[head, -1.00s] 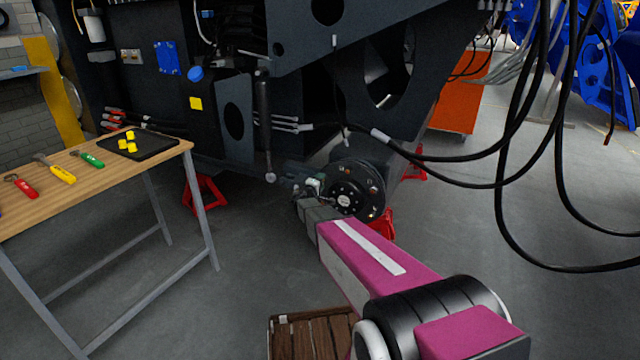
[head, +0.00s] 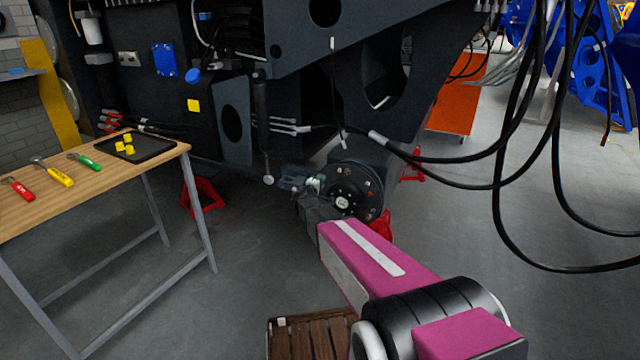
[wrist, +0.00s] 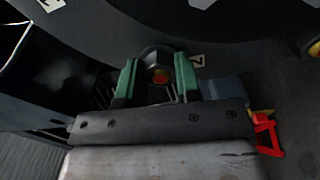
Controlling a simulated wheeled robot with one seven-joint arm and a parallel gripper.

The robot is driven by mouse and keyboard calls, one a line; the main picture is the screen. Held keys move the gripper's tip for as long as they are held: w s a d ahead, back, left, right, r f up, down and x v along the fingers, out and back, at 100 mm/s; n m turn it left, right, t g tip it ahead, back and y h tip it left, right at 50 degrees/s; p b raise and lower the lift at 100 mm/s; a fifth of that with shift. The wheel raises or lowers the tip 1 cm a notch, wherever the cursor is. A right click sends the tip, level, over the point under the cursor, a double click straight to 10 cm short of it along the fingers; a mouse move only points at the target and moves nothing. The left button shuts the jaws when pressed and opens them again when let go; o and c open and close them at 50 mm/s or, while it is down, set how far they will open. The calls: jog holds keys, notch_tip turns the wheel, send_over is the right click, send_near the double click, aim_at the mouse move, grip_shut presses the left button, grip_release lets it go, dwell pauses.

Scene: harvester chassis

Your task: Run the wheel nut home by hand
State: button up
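The wheel hub (head: 358,185), a dark disc with several rusty-coloured studs, sits low on the chassis in the head view. My gripper (head: 315,184) is at the hub's left side, and it is small and partly hidden there. In the wrist view my gripper (wrist: 157,82) has its two green fingers on either side of a dark, ring-like nut (wrist: 155,54). The fingers appear to touch the nut, with no clear gap. How far the nut sits along the stud is hidden.
A wooden bench (head: 95,182) with hand tools and a black tray (head: 140,151) of yellow blocks stands left. Red stands (head: 202,193) are under the chassis. Black cables (head: 500,180) hang at right. A wooden crate (head: 312,338) is on the floor below my arm.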

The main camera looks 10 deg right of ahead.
jog(key=m, duration=0.4)
grip_shut()
jog(key=m, duration=1.2)
jog(key=shift+d, duration=0.1)
jog(key=o, duration=1.1)
grip_release()
jog(key=shift+v, duration=2.45)
